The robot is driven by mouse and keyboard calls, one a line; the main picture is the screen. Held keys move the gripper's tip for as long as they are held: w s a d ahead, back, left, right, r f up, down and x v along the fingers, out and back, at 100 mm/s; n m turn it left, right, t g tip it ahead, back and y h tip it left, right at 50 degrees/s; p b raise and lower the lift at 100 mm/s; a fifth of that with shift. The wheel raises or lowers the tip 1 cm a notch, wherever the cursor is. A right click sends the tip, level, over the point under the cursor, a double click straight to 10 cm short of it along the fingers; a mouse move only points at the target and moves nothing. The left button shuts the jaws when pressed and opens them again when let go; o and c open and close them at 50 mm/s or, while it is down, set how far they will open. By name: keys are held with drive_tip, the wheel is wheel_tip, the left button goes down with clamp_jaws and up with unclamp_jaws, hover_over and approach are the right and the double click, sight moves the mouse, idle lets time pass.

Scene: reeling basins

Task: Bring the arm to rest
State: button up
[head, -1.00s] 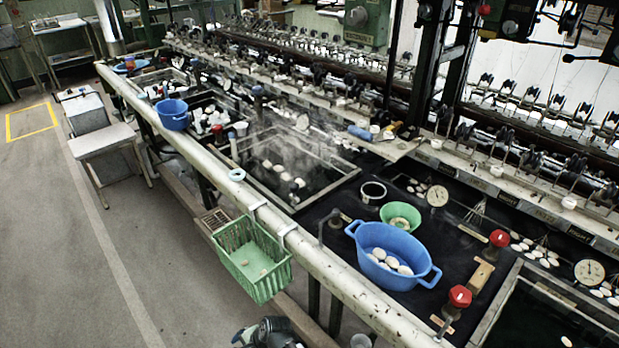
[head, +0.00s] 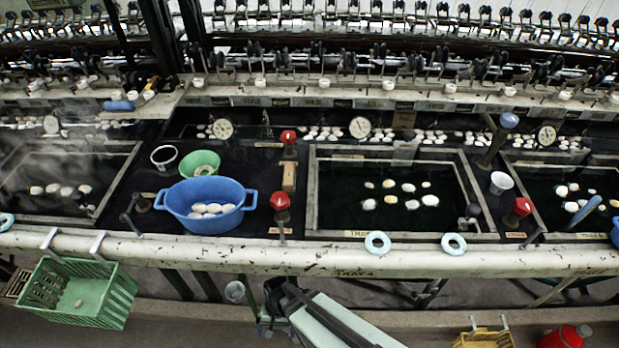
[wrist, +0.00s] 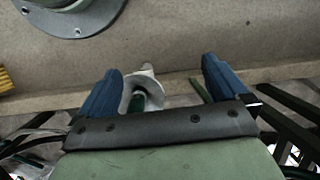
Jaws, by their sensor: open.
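My gripper (wrist: 163,85) shows in the wrist view with its two blue fingers spread wide apart. It is open and nothing is held between the fingers. A pale grey rounded object (wrist: 146,92) shows beyond the left finger, apart from the jaws as far as I can tell. In the head view my arm shows at the bottom centre, low in front of the white rail (head: 330,257) of the basin bench. The fingertips are not clear in the head view.
A green basket (head: 78,292) hangs from the rail at left, and a small grey cup (head: 235,291) is near my arm. A yellow basket (head: 484,338) and a red container (head: 565,336) are at lower right. A blue tub (head: 206,222) stands on the bench.

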drive_tip(key=s+d+f+g, duration=0.1)
drive_tip(key=s+d, duration=0.2)
drive_tip(key=d, duration=1.1)
drive_tip(key=s+d+f+g, duration=0.1)
drive_tip(key=s+d+g, duration=0.1)
drive_tip(key=d, duration=1.2)
drive_tip(key=shift+s+d+f+m+h, duration=0.2)
drive_tip(key=shift+s+d+m+h, duration=0.15)
drive_tip(key=shift+s, duration=0.35)
